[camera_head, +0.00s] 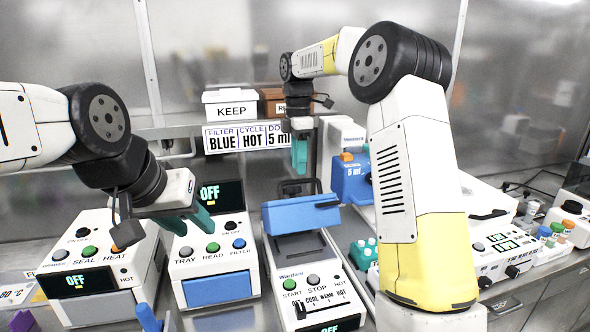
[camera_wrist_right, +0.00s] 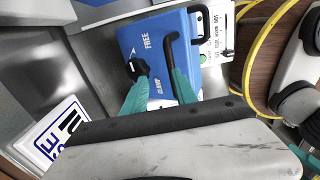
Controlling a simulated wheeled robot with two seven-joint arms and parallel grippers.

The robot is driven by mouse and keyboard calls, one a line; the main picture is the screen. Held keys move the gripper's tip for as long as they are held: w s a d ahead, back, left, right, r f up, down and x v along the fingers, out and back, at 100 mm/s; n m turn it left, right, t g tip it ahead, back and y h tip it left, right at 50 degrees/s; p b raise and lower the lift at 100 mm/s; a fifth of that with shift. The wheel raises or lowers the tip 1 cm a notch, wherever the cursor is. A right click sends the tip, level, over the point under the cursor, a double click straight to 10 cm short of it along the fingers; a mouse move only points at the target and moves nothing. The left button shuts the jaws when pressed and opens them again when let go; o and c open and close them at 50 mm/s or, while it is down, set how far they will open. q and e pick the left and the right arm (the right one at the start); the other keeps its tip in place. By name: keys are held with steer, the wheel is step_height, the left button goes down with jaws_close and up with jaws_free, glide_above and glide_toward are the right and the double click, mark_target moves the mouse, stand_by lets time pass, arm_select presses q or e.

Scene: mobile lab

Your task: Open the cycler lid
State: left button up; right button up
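The cycler (camera_head: 300,285) is the white machine in the middle of the head view, with START and STOP buttons and a COOL WARM HOT slider. Its blue lid (camera_head: 290,218) lies over the rear part; I cannot tell whether it sits fully flush. In the right wrist view the blue lid (camera_wrist_right: 135,38) shows FREE and CLAMP lettering, a black knob (camera_wrist_right: 137,68) and a black bar handle (camera_wrist_right: 171,50). My right gripper (camera_head: 300,158) points down above and behind the lid, its fingers apart and empty (camera_wrist_right: 160,88). My left gripper (camera_head: 188,222) is open over the neighbouring reader.
A sealer (camera_head: 95,275) and a reader (camera_head: 215,262) stand left of the cycler. A blue 5 ml device (camera_head: 352,178) stands behind right, near my right arm.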

step_height(320, 180, up, 6)
steer(key=shift+w+f, duration=0.15)
steer(key=shift+f, duration=0.1)
